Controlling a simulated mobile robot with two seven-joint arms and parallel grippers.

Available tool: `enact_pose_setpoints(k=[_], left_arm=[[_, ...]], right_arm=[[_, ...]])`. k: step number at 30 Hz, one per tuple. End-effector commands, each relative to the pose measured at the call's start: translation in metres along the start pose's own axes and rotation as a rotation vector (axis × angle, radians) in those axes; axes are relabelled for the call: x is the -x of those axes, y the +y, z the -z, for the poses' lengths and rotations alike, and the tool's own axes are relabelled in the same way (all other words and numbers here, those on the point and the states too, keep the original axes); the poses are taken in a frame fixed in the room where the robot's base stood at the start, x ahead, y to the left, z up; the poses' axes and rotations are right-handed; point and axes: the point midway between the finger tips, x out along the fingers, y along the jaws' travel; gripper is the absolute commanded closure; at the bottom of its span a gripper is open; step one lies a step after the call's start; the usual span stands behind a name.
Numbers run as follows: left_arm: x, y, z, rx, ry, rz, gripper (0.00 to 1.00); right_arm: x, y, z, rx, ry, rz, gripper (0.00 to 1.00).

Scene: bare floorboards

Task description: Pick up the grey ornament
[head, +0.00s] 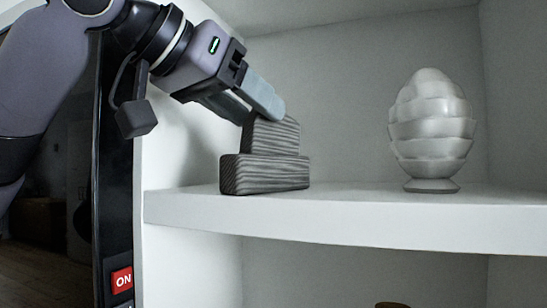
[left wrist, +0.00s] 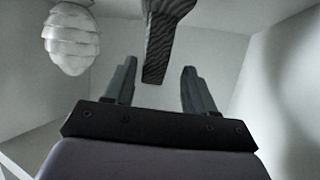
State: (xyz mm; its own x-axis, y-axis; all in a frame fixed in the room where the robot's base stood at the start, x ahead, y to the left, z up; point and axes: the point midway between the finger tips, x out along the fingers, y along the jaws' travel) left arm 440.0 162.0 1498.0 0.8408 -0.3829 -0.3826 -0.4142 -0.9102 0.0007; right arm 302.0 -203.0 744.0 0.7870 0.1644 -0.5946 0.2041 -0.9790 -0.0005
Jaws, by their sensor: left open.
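The grey ornament (head: 265,173), dark grey with a wavy striped grain, stands on the white shelf (head: 340,218). It has a wide lower block and a narrower, slanted upper block. My left gripper (head: 262,102) reaches down from the upper left, with its fingertips at the ornament's top. In the left wrist view the ornament (left wrist: 160,35) comes in from the top edge. Its narrow end lies between the two open fingers of the gripper (left wrist: 160,68), with a gap visible on each side. One finger is mostly hidden in the head view. My right gripper is not in view.
A pale, layered egg-shaped ornament (head: 431,125) on a small foot stands to the right on the same shelf; it also shows in the left wrist view (left wrist: 71,40). The shelf between them is clear. A dark panel with a red ON label (head: 122,281) is at the left.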

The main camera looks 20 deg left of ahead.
Motion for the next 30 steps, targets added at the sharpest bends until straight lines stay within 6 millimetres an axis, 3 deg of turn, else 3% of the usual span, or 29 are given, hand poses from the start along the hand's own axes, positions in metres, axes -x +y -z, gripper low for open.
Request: enact_pose_setpoints(k=[10, 19, 20, 24, 25, 30], left_arm=[[-0.047, 0.007, -0.007, 0.000, -0.002, 0.001, 0.45], [-0.054, 0.007, -0.008, 0.000, 0.000, 0.000, 0.45], [-0.054, 0.007, -0.008, 0.000, 0.000, 0.000, 0.48], [-0.053, 0.007, -0.008, 0.000, 0.000, 0.000, 0.94], [-0.053, 0.007, -0.008, 0.000, 0.000, 0.000, 1.00], [-0.053, 0.007, -0.007, 0.000, 0.001, 0.000, 1.00]], right_arm=[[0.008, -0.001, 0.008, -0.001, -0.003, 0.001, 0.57], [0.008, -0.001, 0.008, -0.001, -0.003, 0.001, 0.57], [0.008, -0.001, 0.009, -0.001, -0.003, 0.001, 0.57], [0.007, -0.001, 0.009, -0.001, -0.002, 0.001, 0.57], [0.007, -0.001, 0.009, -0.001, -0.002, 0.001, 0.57], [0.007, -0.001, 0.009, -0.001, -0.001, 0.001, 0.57]])
